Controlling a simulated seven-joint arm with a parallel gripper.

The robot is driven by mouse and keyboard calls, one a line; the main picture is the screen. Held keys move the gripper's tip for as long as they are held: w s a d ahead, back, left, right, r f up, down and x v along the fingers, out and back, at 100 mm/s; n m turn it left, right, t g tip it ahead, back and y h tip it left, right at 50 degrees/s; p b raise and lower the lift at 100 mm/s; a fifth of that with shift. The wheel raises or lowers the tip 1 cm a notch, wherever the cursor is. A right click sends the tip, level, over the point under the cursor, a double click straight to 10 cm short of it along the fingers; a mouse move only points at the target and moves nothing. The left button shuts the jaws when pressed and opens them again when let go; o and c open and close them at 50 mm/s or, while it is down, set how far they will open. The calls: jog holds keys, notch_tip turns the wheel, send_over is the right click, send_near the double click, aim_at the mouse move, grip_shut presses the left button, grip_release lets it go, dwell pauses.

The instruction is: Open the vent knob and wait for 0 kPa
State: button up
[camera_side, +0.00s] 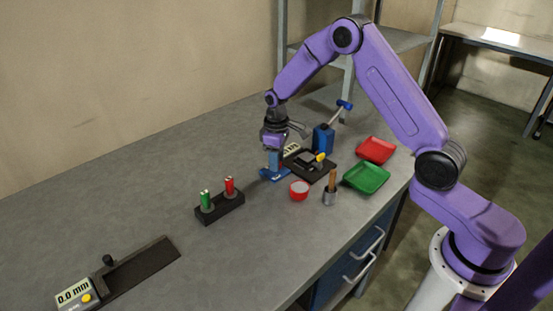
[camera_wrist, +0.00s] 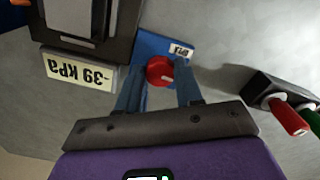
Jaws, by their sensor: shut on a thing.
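The vent knob (camera_wrist: 160,70) is red and round with a pale mark. It sits on a blue base (camera_wrist: 150,46) with a small white label, whose text I cannot read surely. The blue base also shows in the side view (camera_side: 268,175). My gripper (camera_wrist: 158,84) points down over it, its two blue fingers shut on the knob from either side. In the side view my gripper (camera_side: 273,163) hides the knob. The pressure display (camera_wrist: 80,72) appears upside down in the wrist view and reads -39 kPa.
A black device (camera_side: 309,165) stands right beside the base. Near it are a blue bottle (camera_side: 323,139), a red bowl (camera_side: 299,190), a cup with a stick (camera_side: 330,196), and red (camera_side: 376,150) and green (camera_side: 366,178) trays. A black rack (camera_side: 220,207) holds green and red pieces.

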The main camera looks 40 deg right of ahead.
jog(key=shift+n, duration=0.6)
jog(key=o, duration=1)
jog(key=shift+o, duration=0.2)
notch_tip(320, 180, up, 18)
jog(key=shift+f, duration=0.25)
